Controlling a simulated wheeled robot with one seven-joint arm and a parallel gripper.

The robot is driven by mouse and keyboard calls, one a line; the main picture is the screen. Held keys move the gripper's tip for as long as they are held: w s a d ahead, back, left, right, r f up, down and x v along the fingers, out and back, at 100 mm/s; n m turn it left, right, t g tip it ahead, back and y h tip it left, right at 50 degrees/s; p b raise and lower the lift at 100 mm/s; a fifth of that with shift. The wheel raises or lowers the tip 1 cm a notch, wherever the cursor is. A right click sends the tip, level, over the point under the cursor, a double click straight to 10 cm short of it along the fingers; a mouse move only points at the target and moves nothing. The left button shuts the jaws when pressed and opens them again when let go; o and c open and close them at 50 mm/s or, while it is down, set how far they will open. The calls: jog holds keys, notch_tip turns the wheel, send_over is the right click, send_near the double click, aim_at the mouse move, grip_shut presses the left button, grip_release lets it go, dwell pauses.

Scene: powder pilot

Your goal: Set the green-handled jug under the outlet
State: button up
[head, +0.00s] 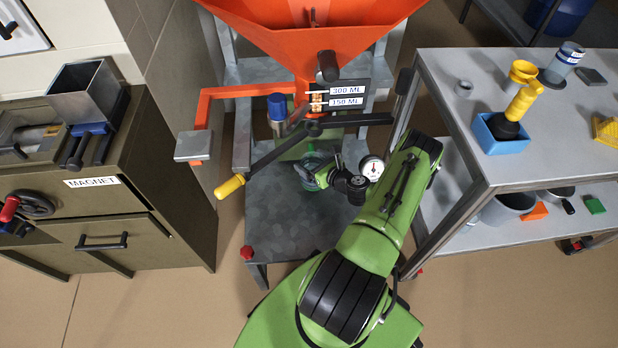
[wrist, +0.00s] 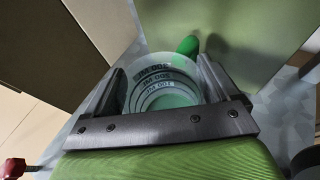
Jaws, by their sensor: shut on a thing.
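The jug (wrist: 165,88), clear with printed ML marks and a green handle (wrist: 188,45), sits between the two fingers of my gripper (wrist: 165,80) in the wrist view. The fingers are shut on its sides. In the head view the jug (head: 313,163) is low over the grey metal stand (head: 285,225), below the orange hopper (head: 310,45). My gripper (head: 325,178) partly covers it there. The outlet region under the hopper is behind the black lever and labels, so I cannot tell the jug's exact alignment or whether it touches the stand.
A black lever with a yellow knob (head: 230,187) crosses above the stand at the left. A 300 ML and 150 ML sign (head: 347,96) hangs above. A steel-topped table (head: 455,130) stands close on the right. A dark cabinet labelled MAGNET (head: 100,230) is at the left.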

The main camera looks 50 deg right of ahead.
notch_tip(320, 180, down, 6)
jog(key=shift+r+b, duration=0.1)
jog(key=shift+b, duration=0.95)
jog(key=shift+w+r, duration=0.1)
jog(key=o, duration=1.2)
jog(key=shift+o, duration=0.2)
jog(key=shift+r, duration=0.1)
jog(key=p+v, duration=0.4)
jog(key=v, duration=0.8)
